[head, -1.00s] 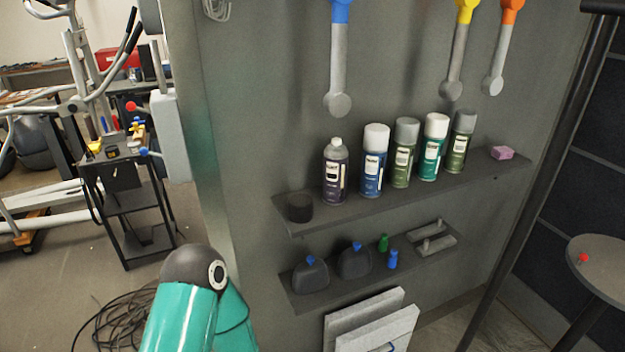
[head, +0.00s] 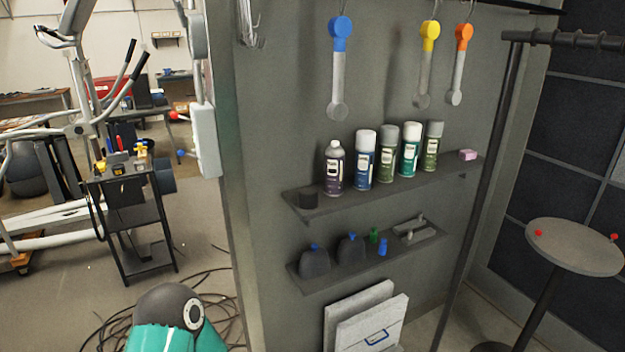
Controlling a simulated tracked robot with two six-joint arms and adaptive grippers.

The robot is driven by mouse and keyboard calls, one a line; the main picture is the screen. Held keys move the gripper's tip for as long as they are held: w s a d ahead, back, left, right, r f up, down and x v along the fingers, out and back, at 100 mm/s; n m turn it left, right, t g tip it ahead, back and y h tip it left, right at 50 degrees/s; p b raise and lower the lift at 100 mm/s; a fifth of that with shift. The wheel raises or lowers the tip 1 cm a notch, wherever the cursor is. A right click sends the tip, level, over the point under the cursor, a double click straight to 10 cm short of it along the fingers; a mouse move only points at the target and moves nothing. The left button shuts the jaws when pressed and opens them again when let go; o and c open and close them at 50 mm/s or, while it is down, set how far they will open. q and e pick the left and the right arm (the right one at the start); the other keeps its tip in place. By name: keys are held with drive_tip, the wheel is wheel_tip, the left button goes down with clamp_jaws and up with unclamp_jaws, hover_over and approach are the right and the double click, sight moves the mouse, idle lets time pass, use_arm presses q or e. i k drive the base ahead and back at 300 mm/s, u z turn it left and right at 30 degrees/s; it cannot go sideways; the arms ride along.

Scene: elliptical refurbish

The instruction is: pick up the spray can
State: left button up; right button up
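Several spray cans stand upright in a row on the upper shelf (head: 462,176) of the grey wall panel. From left to right they are a purple can (head: 334,170) with a pale top, a blue can (head: 364,165) with a white cap, an olive-green can (head: 386,158) with a grey cap, a teal can (head: 409,152) with a white cap, and another green can (head: 432,150) with a grey cap. I cannot tell which one the task means. Neither gripper is in view; only a teal and dark-grey arm link of mine shows at the bottom left.
Dark bottles (head: 315,262) stand on the lower shelf. Handled tools (head: 340,70) hang above. A round table (head: 572,248) stands right, a black cart (head: 130,215) left, cables on the floor.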

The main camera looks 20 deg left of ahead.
sight(335, 158)
drive_tip(key=z, duration=0.15)
drive_tip(key=i, duration=0.85)
drive_tip(key=u, duration=0.1)
